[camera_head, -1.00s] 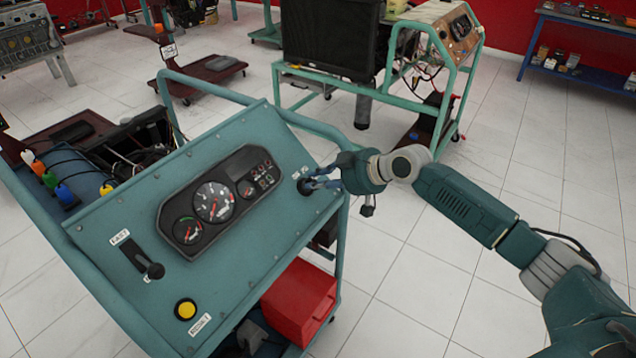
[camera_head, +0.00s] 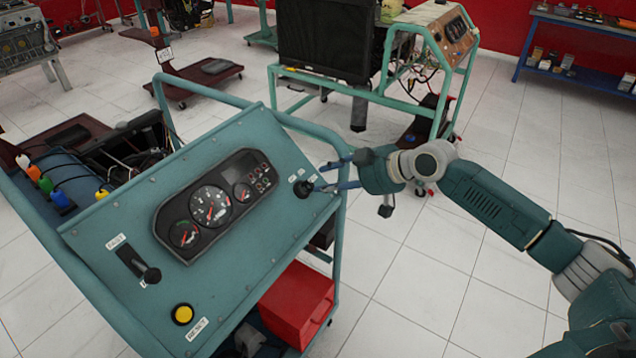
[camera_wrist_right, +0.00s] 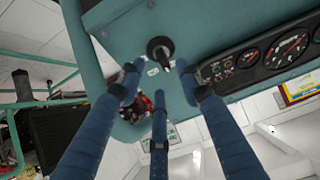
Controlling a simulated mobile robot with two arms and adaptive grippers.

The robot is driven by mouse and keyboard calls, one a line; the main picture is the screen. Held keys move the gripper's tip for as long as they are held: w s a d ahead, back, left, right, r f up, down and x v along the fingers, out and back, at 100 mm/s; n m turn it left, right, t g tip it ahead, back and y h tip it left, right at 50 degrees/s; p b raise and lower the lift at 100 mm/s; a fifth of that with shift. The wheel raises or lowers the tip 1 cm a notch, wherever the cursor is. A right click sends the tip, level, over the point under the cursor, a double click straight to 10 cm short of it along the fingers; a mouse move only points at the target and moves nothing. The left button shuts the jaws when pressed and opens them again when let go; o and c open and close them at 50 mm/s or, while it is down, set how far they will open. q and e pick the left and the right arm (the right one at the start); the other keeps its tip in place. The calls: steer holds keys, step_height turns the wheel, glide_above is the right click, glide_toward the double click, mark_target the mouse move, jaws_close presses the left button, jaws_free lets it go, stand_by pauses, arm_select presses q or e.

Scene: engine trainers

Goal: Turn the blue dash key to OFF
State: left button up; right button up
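The key switch (camera_head: 303,188) sits near the right edge of the blue-green dash panel (camera_head: 245,280) in the head view. The key (camera_wrist_right: 160,51) looks dark in the wrist view and stands out from its round black base. My right gripper (camera_head: 325,177) is just to the right of the key, its blue fingers pointing at it. In the wrist view my right gripper (camera_wrist_right: 160,85) has its fingers spread, with nothing between them, and the key lies just beyond the tips. The key's OFF mark is too small to read. My left gripper is out of view.
A gauge cluster (camera_head: 217,202), a black lever (camera_head: 135,261) and a yellow button (camera_head: 183,314) are on the same panel. A tubular frame (camera_head: 198,89) borders the panel. A red box (camera_head: 297,303) sits below. Open floor lies to the right.

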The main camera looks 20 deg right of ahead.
steer(key=v, duration=0.6)
stand_by(0.3)
